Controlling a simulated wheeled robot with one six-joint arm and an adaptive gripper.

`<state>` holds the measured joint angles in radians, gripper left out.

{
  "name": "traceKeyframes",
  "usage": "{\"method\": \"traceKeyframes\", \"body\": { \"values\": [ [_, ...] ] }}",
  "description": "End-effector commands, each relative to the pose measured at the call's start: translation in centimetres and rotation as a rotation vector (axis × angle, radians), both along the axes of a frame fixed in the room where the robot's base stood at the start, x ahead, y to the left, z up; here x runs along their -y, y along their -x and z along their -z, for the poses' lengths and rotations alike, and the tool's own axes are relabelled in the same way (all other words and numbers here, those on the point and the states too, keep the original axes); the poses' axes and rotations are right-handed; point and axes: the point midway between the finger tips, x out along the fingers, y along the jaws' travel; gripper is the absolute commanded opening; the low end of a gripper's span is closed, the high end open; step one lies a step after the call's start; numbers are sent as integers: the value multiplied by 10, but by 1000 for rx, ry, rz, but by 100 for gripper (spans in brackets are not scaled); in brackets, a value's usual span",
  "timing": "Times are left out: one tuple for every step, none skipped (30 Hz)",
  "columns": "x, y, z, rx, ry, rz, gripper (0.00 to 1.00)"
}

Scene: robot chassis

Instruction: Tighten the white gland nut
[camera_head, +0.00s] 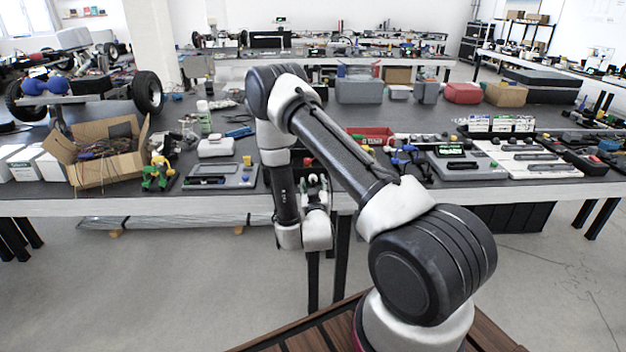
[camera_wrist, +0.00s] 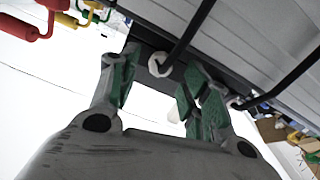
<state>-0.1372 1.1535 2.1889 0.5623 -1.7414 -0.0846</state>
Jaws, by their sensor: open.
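The white gland nut (camera_wrist: 160,65) shows in the wrist view as a small white ring at the lower end of a black cable (camera_wrist: 183,38), against a dark edge. My gripper (camera_wrist: 162,77) is open, with green pads on its fingers. The nut appears between the fingertips in the picture, with visible gaps on both sides; its exact depth relative to them is unclear. In the head view my gripper (camera_head: 313,181) is at the front edge of the workbench (camera_head: 230,203). I cannot make out the nut there.
A second black cable (camera_wrist: 285,80) runs to the right of my gripper. Red and yellow handles (camera_wrist: 58,14) show at the upper left. In the head view a cardboard box (camera_head: 100,165) and a grey device (camera_head: 222,176) stand on the bench left of my arm.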

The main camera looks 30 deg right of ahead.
Motion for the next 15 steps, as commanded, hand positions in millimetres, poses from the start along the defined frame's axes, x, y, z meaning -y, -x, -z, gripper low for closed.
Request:
{"method": "traceKeyframes", "body": {
  "values": [
    [5,-8,-1,4,-1,2,47],
    [7,-13,-1,3,-1,3,47],
    [9,-19,-1,4,0,1,47],
    [11,-23,-1,4,-1,1,47],
    [12,-26,-1,3,-2,2,47],
    [14,-30,-1,2,-1,2,47],
    [15,-33,-1,2,-1,1,47],
    [16,-35,-1,2,-1,1,47],
    [17,-38,-1,2,-1,0,47],
    [17,-39,-1,1,-2,0,47],
    [18,-40,0,1,-2,-1,47],
    [18,-40,0,0,-2,-1,47],
    [18,-41,0,0,-2,-1,47],
    [18,-41,0,0,-2,-1,47],
    [18,-41,0,0,-2,-1,47]
  ]
}}
